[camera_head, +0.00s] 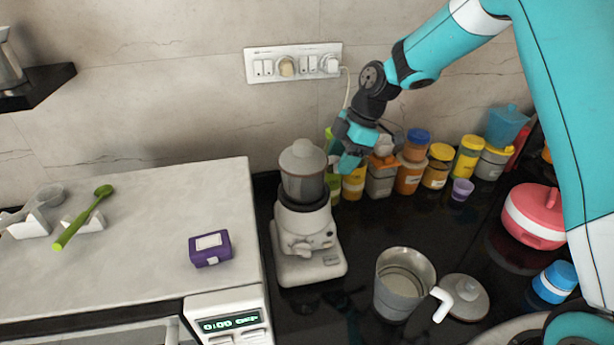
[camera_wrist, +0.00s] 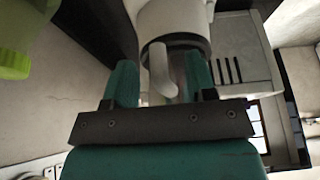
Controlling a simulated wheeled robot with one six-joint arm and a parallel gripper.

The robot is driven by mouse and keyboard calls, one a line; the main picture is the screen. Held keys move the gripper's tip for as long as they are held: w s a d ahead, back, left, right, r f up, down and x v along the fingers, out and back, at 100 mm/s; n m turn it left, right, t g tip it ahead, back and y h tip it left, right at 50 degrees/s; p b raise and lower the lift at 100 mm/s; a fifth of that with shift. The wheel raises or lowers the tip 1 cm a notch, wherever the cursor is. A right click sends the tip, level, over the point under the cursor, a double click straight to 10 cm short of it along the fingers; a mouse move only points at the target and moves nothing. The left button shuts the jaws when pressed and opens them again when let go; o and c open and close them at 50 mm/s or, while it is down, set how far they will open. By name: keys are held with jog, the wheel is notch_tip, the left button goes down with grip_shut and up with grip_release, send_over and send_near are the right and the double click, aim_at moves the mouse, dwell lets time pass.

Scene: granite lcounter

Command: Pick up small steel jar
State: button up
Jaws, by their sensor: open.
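A small steel jar (camera_head: 304,188) with a grey domed lid stands upright on the white mixer base (camera_head: 303,235) in the head view. My gripper (camera_head: 341,150) is beside its right side, at about lid height. In the wrist view, the jar (camera_wrist: 172,22) is straight ahead, and its pale handle (camera_wrist: 161,72) shows between the two teal fingers of my open gripper (camera_wrist: 160,75). I cannot tell whether the fingers touch the handle. In the head view the handle is hidden by my gripper. A larger open steel jar (camera_head: 391,301) with a white handle stands on the black counter.
A steel lid (camera_head: 466,296) lies right of the larger jar. Several spice jars (camera_head: 410,175) line the wall behind and right of my gripper. A purple box (camera_head: 210,249) sits on the white surface at left. A red-and-white container (camera_head: 535,215) stands at right.

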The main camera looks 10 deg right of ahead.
jog(key=shift+x, duration=1.2)
grip_shut()
jog(key=shift+r, duration=0.15)
